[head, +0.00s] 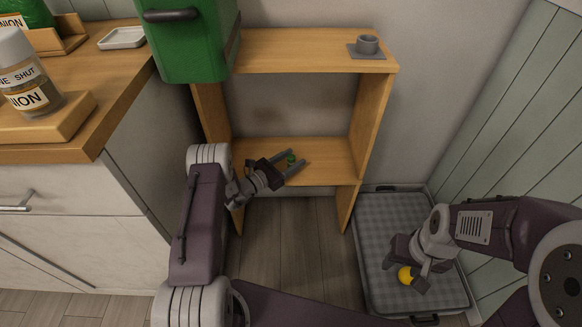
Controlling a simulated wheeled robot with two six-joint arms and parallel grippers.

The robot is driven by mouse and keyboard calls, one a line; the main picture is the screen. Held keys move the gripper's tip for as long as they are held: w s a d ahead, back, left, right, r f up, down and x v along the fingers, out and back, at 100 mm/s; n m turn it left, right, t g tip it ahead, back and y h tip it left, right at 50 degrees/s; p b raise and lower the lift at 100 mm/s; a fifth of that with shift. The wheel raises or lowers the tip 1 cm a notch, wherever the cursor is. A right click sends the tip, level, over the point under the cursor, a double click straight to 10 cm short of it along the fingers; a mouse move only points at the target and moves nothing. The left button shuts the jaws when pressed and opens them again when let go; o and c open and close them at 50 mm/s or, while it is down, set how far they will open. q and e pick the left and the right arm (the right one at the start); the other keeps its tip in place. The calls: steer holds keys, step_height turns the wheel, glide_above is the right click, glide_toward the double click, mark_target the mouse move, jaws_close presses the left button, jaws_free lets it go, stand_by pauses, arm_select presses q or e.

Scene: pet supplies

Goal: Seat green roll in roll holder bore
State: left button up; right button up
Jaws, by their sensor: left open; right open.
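The small green roll (291,160) is on the lower shelf, between the fingers of my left gripper (290,162). The gripper is open, with a finger on either side of the roll; I cannot tell whether either finger touches it. The roll holder (367,43) is a grey cup-like ring on a square grey base, on the right end of the upper shelf. Its bore faces up. My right gripper (406,277) is open, low at the right above the grey tray, close to a yellow ball (406,274).
A wooden shelf unit (300,52) stands against the wall, with a big green container (192,45) at its upper left. A padded grey tray (385,225) lies on the floor at right. A counter (110,75) with jars is at left.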

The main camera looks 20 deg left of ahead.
arm_select(q)
steer(key=x, duration=0.2)
steer(key=shift+w+d, duration=0.2)
jaws_close()
